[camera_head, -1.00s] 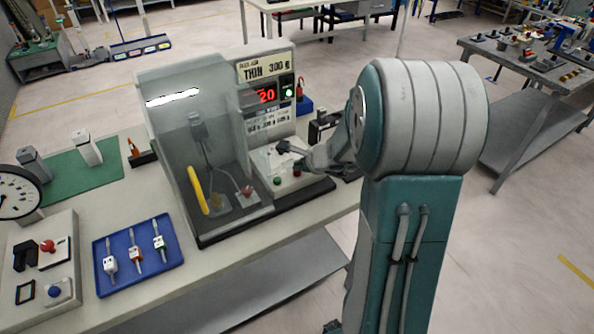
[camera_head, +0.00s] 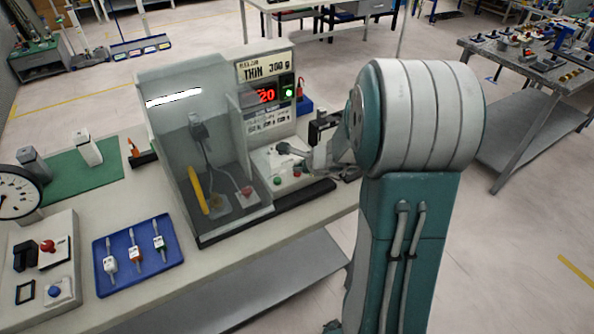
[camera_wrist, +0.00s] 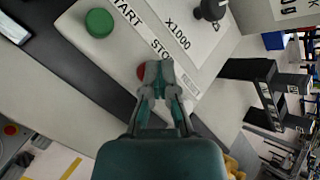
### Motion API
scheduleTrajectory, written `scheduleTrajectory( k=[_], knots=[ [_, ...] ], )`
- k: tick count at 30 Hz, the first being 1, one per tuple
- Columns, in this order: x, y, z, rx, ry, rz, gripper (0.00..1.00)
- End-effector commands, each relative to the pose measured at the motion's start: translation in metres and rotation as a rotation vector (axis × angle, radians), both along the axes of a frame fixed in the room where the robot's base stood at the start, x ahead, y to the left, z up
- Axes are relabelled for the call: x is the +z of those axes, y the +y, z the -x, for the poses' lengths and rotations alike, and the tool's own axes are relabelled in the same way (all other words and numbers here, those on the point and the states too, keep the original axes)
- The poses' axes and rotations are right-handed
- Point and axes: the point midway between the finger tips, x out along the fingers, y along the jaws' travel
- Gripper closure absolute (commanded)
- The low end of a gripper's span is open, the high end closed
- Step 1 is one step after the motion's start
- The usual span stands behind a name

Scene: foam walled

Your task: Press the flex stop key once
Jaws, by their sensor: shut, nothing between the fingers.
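The flex panel is a pale sloped control face (camera_wrist: 112,45) on the tester. The red stop key (camera_wrist: 141,71), by the "STO..." lettering, is partly hidden behind my gripper (camera_wrist: 157,70) in the wrist view. My gripper is shut and empty, its tips overlapping the key's right side. I cannot tell whether they touch it. The green start key (camera_wrist: 99,23) is at the upper left and a black knob (camera_wrist: 212,8) at the top. In the head view the green key (camera_head: 277,181) and red key (camera_head: 297,173) show small, left of my arm.
A clear-walled enclosure (camera_head: 180,130) with a yellow bar stands left of the panel. The tester's display (camera_head: 266,96) reads 20. A blue tray (camera_head: 105,283) with several small parts and a red-button box (camera_head: 30,285) are further left. A black bracket (camera_wrist: 248,69) stands right of the panel.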

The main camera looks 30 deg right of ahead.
Motion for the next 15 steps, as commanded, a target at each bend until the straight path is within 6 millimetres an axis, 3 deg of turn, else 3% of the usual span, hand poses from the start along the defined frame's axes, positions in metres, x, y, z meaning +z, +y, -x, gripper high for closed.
scheduleTrajectory(
  k=[15],
  knots=[
    [0.018,0.0,0.0,-0.001,-0.001,0.0,1.0]
  ],
)
